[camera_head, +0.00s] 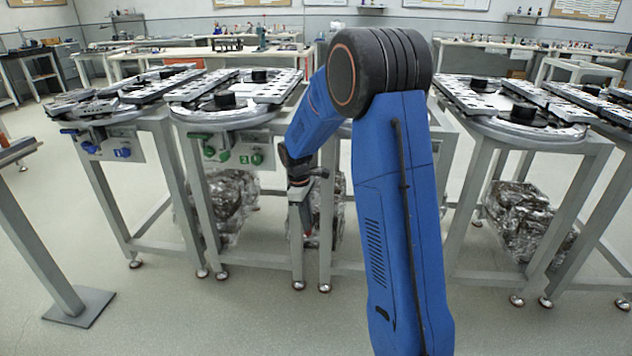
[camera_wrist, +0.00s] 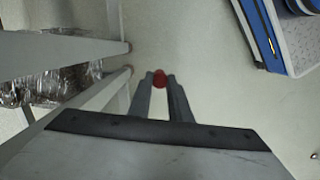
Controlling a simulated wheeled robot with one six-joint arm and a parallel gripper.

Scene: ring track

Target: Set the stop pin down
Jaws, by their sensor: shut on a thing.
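The stop pin (camera_wrist: 160,79) shows in the wrist view as a small red round end between my fingertips. My gripper (camera_wrist: 160,80) is shut on it and points down over the pale floor, beside the grey legs of a table. In the head view, my gripper (camera_head: 302,215) hangs below tabletop height in front of the table with the green knobs. The pin is too small to make out clearly there. Nothing shows under the pin in the wrist view except floor.
The ring-track table (camera_head: 228,117) with green knobs stands behind my gripper, and one with blue knobs (camera_head: 115,118) stands to its left. Another track table (camera_head: 520,133) is at the right. Wrapped bundles (camera_head: 526,218) sit low between table legs. The floor (camera_head: 200,325) in front is clear.

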